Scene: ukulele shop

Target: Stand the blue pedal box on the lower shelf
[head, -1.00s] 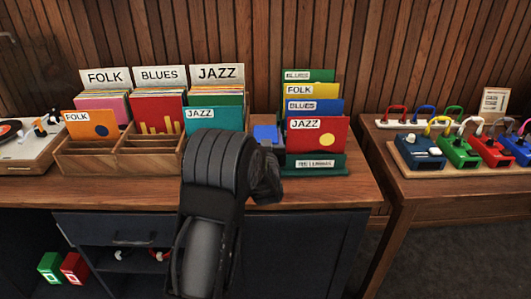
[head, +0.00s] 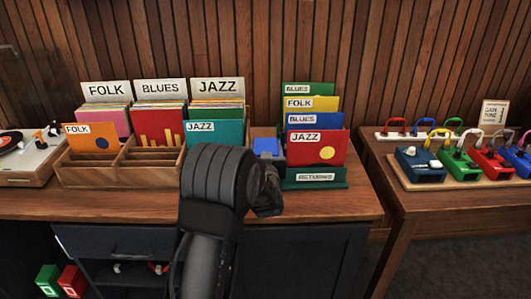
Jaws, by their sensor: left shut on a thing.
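A small blue box (head: 267,146), the pedal box by its colour, shows above the counter between the record crate and the green returns rack. My left gripper (head: 268,168) is at its near side and shut on it. My dark arm hides much of the gripper and the lower part of the box. I cannot tell whether the box touches the counter. The lower shelf (head: 97,293) is in the dark cabinet under the counter, at the bottom left. A green box (head: 49,281) and a red box (head: 72,281) stand there. My right gripper is not in view.
The wooden record crate (head: 90,175) stands left of my arm, and the returns rack (head: 315,178) close on the right. A drawer (head: 115,241) sits above part of the shelf. A side table (head: 455,205) at right holds several coloured pedals. A turntable (head: 25,160) is at far left.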

